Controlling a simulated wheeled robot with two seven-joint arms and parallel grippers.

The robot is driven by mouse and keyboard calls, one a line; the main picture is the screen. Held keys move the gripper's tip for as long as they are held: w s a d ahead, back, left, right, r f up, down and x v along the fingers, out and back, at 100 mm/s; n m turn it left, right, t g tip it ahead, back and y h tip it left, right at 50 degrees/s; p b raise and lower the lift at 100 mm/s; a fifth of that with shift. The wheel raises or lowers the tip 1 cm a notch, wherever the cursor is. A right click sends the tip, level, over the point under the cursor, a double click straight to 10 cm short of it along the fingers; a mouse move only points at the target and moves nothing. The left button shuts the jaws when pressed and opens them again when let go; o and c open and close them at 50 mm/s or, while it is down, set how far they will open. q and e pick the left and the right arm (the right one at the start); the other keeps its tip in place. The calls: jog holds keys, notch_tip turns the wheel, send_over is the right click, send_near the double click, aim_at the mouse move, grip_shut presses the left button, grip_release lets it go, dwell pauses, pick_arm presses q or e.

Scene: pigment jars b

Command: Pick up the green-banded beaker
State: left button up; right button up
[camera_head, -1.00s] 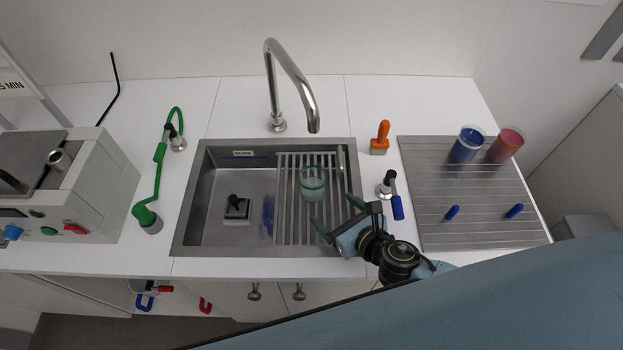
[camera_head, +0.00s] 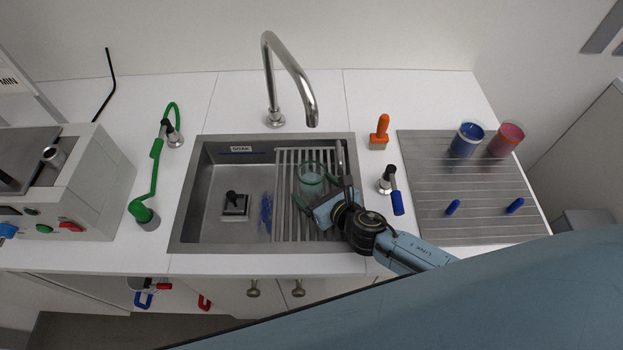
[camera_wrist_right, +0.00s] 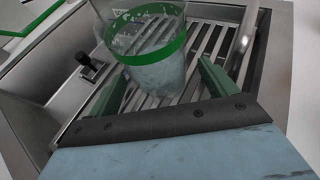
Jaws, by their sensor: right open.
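The clear green-banded beaker (camera_head: 311,174) stands upright on the slatted rack at the right side of the sink. In the right wrist view the beaker (camera_wrist_right: 158,72) shows a bright green band and a pale, cloudy lower part. My right gripper (camera_head: 322,191) is open at the near side of the beaker. In the wrist view its two green fingers reach forward on either side of the beaker's lower part, and gaps show beside it. Whether a finger touches the glass I cannot tell. My left gripper is not in view.
The sink (camera_head: 186,232) holds a black-handled block (camera_head: 235,204) and a blue smear. The tall faucet (camera_head: 290,72) arches behind. A blue-handled tap (camera_head: 396,200) and orange-handled tool (camera_head: 380,130) stand right of the sink. Blue (camera_head: 466,141) and pink (camera_head: 506,139) jars stand on the grooved board (camera_head: 470,190).

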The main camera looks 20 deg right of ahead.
jog(key=c, duration=1.2)
